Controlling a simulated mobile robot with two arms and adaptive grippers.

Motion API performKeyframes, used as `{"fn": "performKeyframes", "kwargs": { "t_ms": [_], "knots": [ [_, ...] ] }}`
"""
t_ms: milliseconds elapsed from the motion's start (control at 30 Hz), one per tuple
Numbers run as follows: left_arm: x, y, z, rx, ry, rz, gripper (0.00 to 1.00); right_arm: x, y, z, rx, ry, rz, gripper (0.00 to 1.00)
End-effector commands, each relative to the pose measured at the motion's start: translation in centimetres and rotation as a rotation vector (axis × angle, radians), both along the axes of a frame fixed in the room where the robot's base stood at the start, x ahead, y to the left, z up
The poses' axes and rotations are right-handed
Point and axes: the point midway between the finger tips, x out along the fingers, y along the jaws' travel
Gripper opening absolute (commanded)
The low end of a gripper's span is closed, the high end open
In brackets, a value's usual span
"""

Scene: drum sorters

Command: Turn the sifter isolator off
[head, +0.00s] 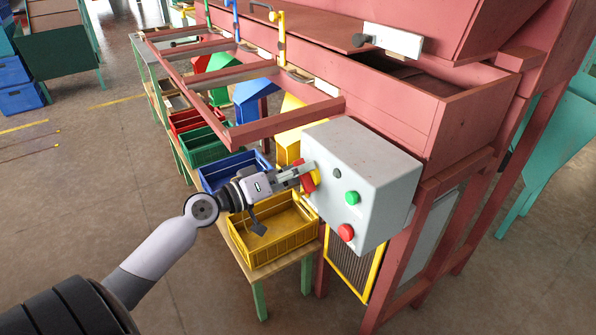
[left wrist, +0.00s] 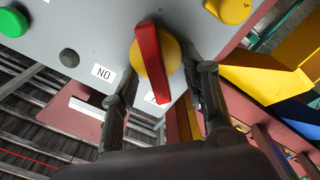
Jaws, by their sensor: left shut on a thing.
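The sifter isolator has a red handle (head: 309,181) on a yellow disc, at the left of a grey control box (head: 362,165). In the left wrist view the red handle (left wrist: 153,62) stands nearly upright in the picture, slightly slanted, across the yellow disc (left wrist: 172,57). A label (left wrist: 103,72) reading ON appears upside down left of the disc. A second label (left wrist: 158,97) below is mostly hidden by the handle. My left gripper (head: 300,172) is at the isolator, its fingers on either side of the handle and shut on it. My right gripper is not in view.
A yellow crate (head: 272,250) stands below my left gripper, with a blue crate (head: 204,178) behind. The red sifter frame (head: 285,122) overhangs them. Open floor lies left.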

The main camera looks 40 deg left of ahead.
Motion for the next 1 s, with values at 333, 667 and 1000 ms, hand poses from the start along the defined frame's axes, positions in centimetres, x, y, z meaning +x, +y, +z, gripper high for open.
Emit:
{"fn": "performKeyframes", "kwargs": {
  "t_ms": [333,667,1000],
  "knots": [
    [0.0,0.0,0.0,-0.001,-0.001,0.000,0.62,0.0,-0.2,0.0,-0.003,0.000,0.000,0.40],
    [-0.1,0.0,0.0,0.000,-0.001,0.001,0.62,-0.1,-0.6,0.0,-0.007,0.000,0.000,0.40],
    [-4.3,1.8,-0.2,-0.005,0.004,0.003,0.62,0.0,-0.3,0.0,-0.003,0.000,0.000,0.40]
  ]
}}
